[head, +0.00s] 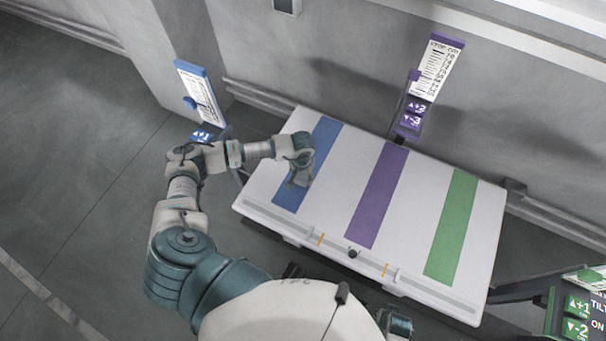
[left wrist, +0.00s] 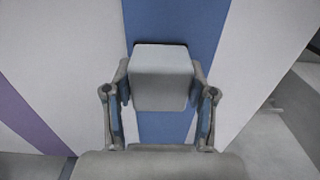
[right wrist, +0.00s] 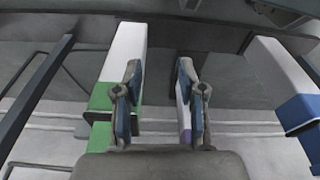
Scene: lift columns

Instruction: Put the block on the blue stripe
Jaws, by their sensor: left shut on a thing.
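A plain light grey block (left wrist: 161,80) sits between the two fingers of my left gripper (left wrist: 161,90), which is shut on it. In the head view my left gripper (head: 299,180) is over the middle of the blue stripe (head: 322,145), the leftmost stripe on the white table. The blue stripe (left wrist: 178,20) also runs behind the block in the left wrist view. I cannot tell whether the block touches the surface. My right gripper (right wrist: 160,80) is open and empty in the right wrist view, away from the table top.
The white table (head: 340,165) also bears a purple stripe (head: 378,195) and a green stripe (head: 451,228), with no loose objects seen. A rail with a dark knob (head: 352,252) runs along its near edge. Blue (head: 201,95), purple (head: 436,68) and green (head: 577,315) panels stand around it.

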